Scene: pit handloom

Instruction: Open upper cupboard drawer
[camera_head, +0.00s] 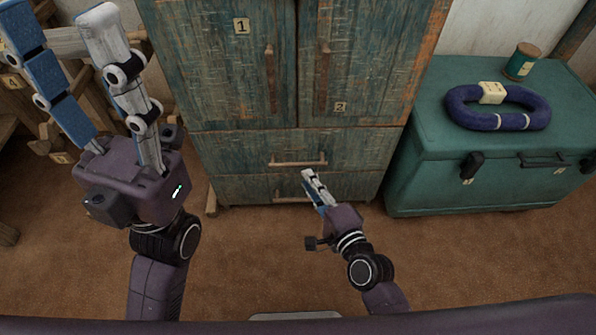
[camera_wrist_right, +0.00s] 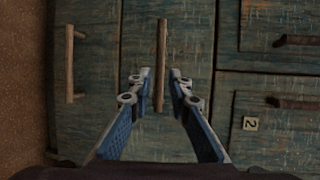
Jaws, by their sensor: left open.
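The worn teal cupboard has an upper drawer (camera_head: 350,148) below its two doors, and the drawer looks closed. Its wooden bar handle (camera_head: 298,161) also shows upright in the right wrist view (camera_wrist_right: 161,50). My right gripper (camera_head: 308,174) is in front of the drawers, just below this handle in the head view. In the right wrist view its open fingers (camera_wrist_right: 160,76) lie on either side of the handle, with gaps. I cannot tell how deep the handle is between them. My left gripper (camera_head: 62,18) is open and empty, raised left of the cupboard.
The lower drawer handle (camera_wrist_right: 70,65) is beside the upper one in the wrist view. Doors marked 1 (camera_head: 210,70) and 2 (camera_head: 365,60) are above. Brown floor in front is clear.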

